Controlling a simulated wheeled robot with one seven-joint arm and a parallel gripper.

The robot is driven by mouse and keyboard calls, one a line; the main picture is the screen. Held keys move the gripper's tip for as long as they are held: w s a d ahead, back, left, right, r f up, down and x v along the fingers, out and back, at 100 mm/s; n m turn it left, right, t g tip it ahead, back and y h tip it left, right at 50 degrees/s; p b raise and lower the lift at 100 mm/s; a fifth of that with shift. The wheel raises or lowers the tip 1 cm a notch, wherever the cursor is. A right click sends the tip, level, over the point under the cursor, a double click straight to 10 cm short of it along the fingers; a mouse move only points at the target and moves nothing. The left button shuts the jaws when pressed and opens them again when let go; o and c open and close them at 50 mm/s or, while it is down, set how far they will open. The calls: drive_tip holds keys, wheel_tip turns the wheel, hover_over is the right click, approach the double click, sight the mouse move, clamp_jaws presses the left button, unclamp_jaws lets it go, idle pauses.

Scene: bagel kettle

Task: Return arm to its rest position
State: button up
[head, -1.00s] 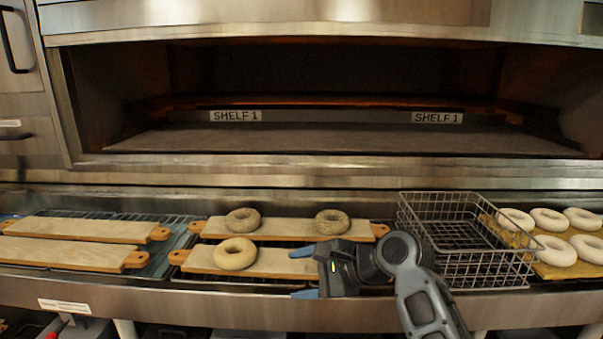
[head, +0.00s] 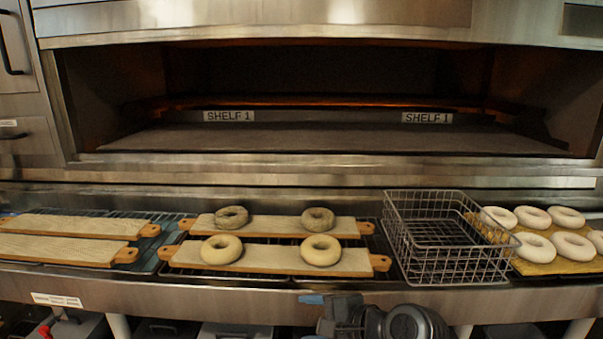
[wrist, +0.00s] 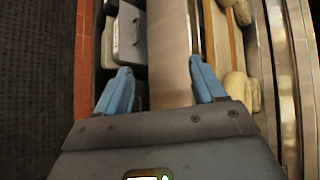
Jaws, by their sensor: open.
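My gripper (wrist: 160,92) is open and empty in the wrist view, its two blue fingers apart with the counter's front edge and the floor below. In the head view one blue fingertip of it shows at the bottom, below the counter's front edge, and the rest is cut off by the frame. Two bagels (head: 231,217) (head: 318,220) sit on the rear board (head: 275,226). Two paler bagels (head: 221,249) (head: 321,249) sit on the front board (head: 272,259). My gripper is apart from all of them.
A wire basket (head: 450,262) stands right of the boards, empty. Several pale bagels (head: 570,245) lie on a yellow sheet at the far right. Two bare boards (head: 60,249) lie at the left. The open oven (head: 330,138) is behind, its shelf empty.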

drive_tip(key=s+d+f+n+t+h, duration=0.1)
drive_tip(key=s+d+f+t+h, duration=0.3)
drive_tip(key=s+f, duration=0.65)
drive_tip(key=s+d+n+h, duration=0.1)
drive_tip(key=s+d, duration=0.2)
drive_tip(key=s, duration=0.4)
drive_tip(key=s+d+r+n+t+h, duration=0.1)
drive_tip(key=s+d+n, duration=0.15)
drive_tip(key=s, duration=0.35)
drive_tip(key=s+d+h, duration=0.1)
drive_tip(key=s+d, duration=0.3)
drive_tip(key=s, duration=0.3)
drive_tip(key=s+d+r+n+t+h, duration=0.1)
drive_tip(key=s+d+r+n, duration=0.2)
drive_tip(key=s+r, duration=0.4)
drive_tip(key=s+d+r+n+t+h, duration=0.1)
drive_tip(key=s+d+r+n, duration=0.1)
drive_tip(key=s+r+n, duration=0.3)
drive_tip(key=s+r, duration=0.3)
drive_tip(key=s, duration=0.1)
drive_tip(key=shift+s+d, duration=0.25)
drive_tip(key=shift+d, duration=0.15)
drive_tip(key=shift+o, duration=0.4)
drive_tip(key=shift+n, duration=0.25)
